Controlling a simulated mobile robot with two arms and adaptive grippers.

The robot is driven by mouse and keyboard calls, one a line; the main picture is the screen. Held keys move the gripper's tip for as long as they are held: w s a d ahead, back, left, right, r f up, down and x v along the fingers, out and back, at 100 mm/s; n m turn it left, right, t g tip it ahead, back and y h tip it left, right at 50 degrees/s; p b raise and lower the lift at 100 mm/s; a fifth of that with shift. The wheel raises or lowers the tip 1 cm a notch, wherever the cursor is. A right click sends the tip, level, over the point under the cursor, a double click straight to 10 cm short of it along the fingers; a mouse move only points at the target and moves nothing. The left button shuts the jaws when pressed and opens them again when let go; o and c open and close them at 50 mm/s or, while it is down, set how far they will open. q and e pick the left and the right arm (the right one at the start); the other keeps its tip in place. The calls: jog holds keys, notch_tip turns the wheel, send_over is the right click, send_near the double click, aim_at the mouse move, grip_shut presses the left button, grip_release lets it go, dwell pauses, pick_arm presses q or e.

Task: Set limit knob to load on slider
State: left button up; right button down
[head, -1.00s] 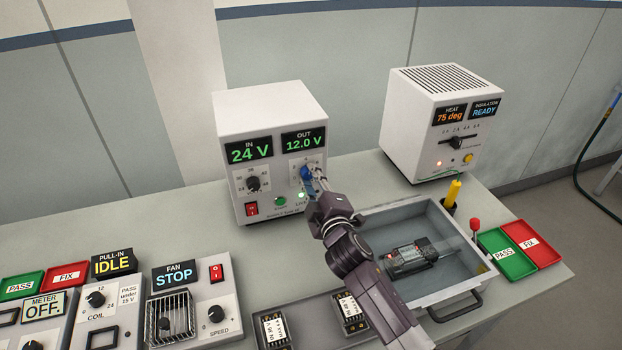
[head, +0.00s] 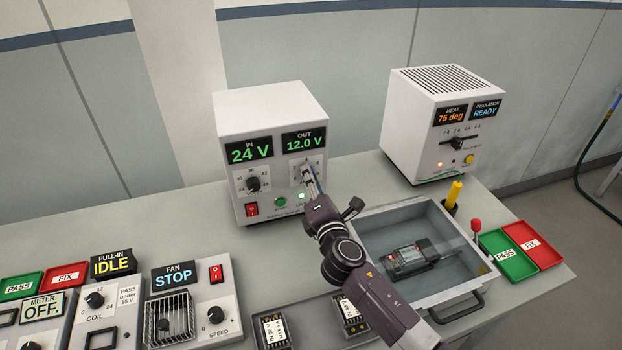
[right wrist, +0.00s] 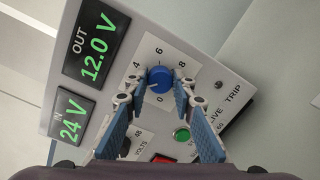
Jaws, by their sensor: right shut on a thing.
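My right gripper (right wrist: 160,92) is shut on this knob, with a blue-padded finger on each side. In the head view my right gripper (head: 309,179) reaches the panel below the OUT display and hides the knob. The slider (head: 457,141) is a black handle on the white heat tester (head: 412,115). Its scale is too small to read surely. My left gripper is not in view.
The supply reads 24 V in and 12.0 V out. A black volts knob (head: 253,184) and red switch (head: 252,209) sit left of my gripper. A grey tray (head: 375,220) holding a dark module (head: 408,258) lies beside my forearm. Fan and coil testers stand front left.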

jog(key=shift+n, duration=1.3)
jog(key=c, duration=1.6)
grip_release()
jog(key=v, duration=1.2)
jog(key=shift+a+f, duration=0.15)
jog(key=shift+f, duration=0.05)
